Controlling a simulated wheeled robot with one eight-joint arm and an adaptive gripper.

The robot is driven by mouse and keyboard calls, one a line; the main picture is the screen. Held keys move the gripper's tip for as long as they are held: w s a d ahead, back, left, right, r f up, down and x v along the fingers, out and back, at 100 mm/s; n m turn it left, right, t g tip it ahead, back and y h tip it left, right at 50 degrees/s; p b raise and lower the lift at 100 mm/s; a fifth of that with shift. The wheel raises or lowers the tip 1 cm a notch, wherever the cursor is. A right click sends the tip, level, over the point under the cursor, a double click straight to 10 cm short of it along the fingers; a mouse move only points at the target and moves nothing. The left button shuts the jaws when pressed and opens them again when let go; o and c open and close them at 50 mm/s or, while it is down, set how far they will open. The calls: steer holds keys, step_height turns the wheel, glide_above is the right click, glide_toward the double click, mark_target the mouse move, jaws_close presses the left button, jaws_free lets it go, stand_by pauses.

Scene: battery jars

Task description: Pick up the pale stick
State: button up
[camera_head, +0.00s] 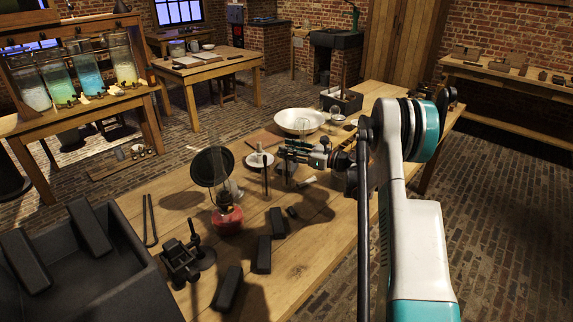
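A small pale stick (307,181) lies on the wooden table, just below my gripper in the picture. My gripper (283,151) reaches in from the right at the end of my white and teal arm and points left. It appears above the table, close to a dark upright rod on a stand (265,178). The fingers are small and dark here, and I cannot make out the gap between them. I see nothing clearly held.
A white basin (299,121) stands behind my gripper. A red-based lamp (227,218) with a round dark reflector stands to the left. Several black blocks (264,254) and a black clamp-like device (184,262) are in front. A dark trough (82,262) fills the lower left.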

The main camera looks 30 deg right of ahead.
steer(key=shift+w+a, duration=0.4)
steer(key=shift+w, duration=0.05)
steer(key=shift+c, duration=0.5)
jaws_close()
steer(key=shift+r, duration=0.15)
